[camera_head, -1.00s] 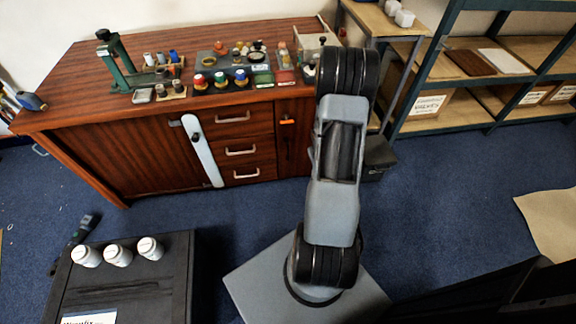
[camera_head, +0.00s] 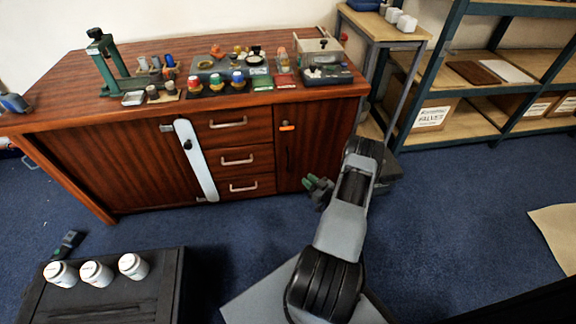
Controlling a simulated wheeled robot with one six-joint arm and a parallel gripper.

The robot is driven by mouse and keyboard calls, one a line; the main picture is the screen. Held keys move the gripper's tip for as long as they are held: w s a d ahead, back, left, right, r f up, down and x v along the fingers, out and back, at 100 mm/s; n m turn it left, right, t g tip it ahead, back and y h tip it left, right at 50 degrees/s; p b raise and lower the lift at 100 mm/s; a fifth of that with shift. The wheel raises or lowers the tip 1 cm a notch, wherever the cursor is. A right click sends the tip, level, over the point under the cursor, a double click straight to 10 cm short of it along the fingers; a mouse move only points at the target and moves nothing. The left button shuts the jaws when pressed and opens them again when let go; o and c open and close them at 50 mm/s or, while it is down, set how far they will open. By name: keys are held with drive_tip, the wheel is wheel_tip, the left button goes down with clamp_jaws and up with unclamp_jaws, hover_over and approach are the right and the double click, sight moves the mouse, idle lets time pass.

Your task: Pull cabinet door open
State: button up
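The wooden cabinet (camera_head: 330,97) stands against the wall. Its wide left door (camera_head: 115,165) is closed, and a white bar (camera_head: 203,172) with a dark knob runs down its right edge. A narrow right door (camera_head: 290,170) is also closed, with an orange piece (camera_head: 287,127) near its top and a dark vertical strip, perhaps a handle, below it. My gripper (camera_head: 318,184), with green on its fingertips, is low in front of the right door's lower right part and looks apart from it. It is too small to tell whether its fingers are open.
Three drawers (camera_head: 238,160) with pale handles sit between the doors. Tools and small parts crowd the cabinet top. A side table (camera_head: 385,28) and green shelving (camera_head: 405,100) stand to the right. A dark case (camera_head: 110,300) with three white jars is at front left. Blue floor (camera_head: 245,235) lies clear before the cabinet.

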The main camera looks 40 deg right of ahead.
drive_tip(key=b, duration=0.3)
hover_over(288, 173)
drive_tip(key=shift+w+d, duration=0.15)
drive_tip(key=shift+w, duration=0.1)
clamp_jaws()
